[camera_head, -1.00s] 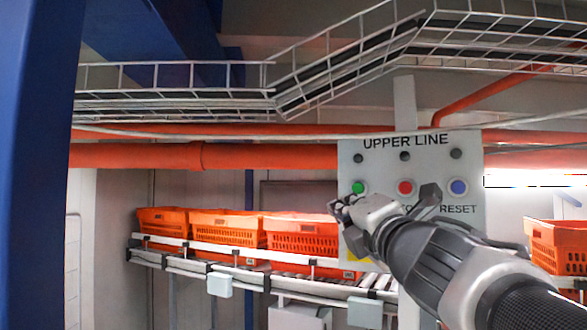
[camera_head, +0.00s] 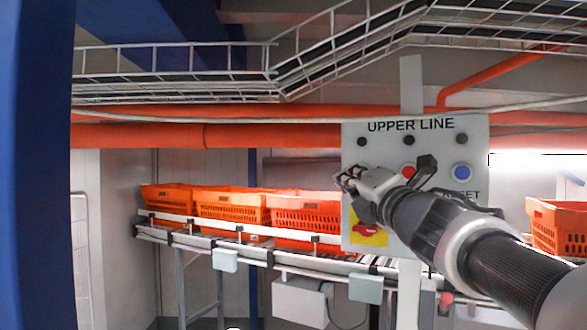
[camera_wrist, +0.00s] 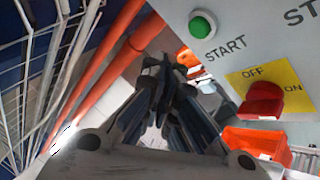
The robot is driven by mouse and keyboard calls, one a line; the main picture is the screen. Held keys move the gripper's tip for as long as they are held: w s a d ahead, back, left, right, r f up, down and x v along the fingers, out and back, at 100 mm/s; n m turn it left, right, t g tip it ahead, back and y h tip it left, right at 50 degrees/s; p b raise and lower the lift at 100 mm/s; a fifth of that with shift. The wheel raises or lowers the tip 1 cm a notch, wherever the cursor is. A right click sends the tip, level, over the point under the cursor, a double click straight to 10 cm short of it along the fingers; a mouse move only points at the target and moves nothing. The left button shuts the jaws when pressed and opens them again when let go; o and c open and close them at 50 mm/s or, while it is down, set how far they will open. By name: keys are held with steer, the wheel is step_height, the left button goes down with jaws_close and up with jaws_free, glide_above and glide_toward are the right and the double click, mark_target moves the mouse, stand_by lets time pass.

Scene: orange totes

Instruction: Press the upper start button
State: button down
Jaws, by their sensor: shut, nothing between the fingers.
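The grey UPPER LINE panel (camera_head: 350,150) stands upright right of centre in the head view. The green START button (camera_wrist: 203,24) shows at the top of the wrist view; in the head view my gripper (camera_head: 347,180) hides it. My gripper is shut and empty, its fingertips in front of the panel's left side. In the wrist view the shut fingertips (camera_wrist: 160,65) appear below and left of the green button, apart from it in the picture; I cannot tell the depth gap. A red button (camera_head: 408,171) and a blue RESET button (camera_head: 462,172) sit to the right.
A red OFF/ON knob (camera_wrist: 264,100) on a yellow plate (camera_head: 370,238) sits below the START button. Orange totes (camera_head: 233,208) stand on a conveyor (camera_head: 200,245) at left. A wire cable tray (camera_head: 180,90) and orange pipes (camera_head: 140,136) run above.

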steer(key=shift+w+d+p, duration=0.15)
steer(key=shift+w+d, duration=0.3)
steer(key=shift+w, duration=0.35)
steer(key=shift+w+d+p, duration=0.15)
steer(key=shift+w+d, duration=0.3)
steer(key=shift+w, duration=0.3)
steer(key=shift+w, duration=0.1)
steer(key=shift+w+d, duration=0.2)
steer(key=shift+w, duration=0.1)
steer(key=shift+w+d, duration=0.2)
steer(key=shift+w, duration=0.15)
stand_by(1.0)
steer(key=shift+s, duration=0.1)
steer(key=shift+s+a, duration=0.45)
steer(key=shift+s, duration=0.25)
steer(key=s, duration=0.1)
steer(key=s+a+b, duration=0.1)
steer(key=s, duration=0.1)
steer(key=s+a+b, duration=0.1)
steer(key=shift+s+a, duration=0.15)
steer(key=shift+a, duration=0.1)
stand_by(0.3)
